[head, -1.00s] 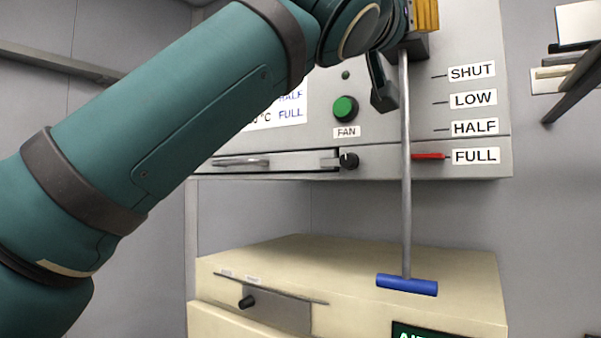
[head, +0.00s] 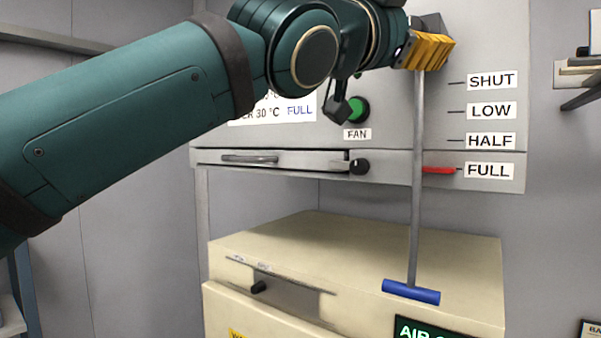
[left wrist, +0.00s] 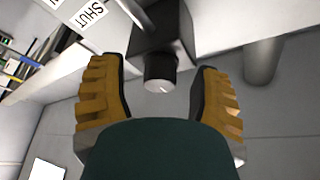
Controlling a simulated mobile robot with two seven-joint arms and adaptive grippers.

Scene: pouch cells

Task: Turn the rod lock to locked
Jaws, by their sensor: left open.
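A dark block (left wrist: 158,30) with a short round black knob (left wrist: 160,72), which looks like the rod lock, is in the left wrist view. In the head view the block (head: 432,22) sits at the top of the grey rod (head: 417,150), partly hidden by my gripper. The knob is hidden there. My left gripper (head: 430,52) is open, its yellow-padded fingers on either side of the knob with gaps visible. The rod's red pointer (head: 438,170) is at FULL, and its blue T-handle (head: 411,292) hangs at the bottom. My right gripper is not in view.
The grey panel carries a green FAN button (head: 358,110) and a black drawer knob (head: 360,166), with my left arm passing in front. A cream cabinet (head: 350,240) stands below. A shelf (head: 580,75) juts from the right wall.

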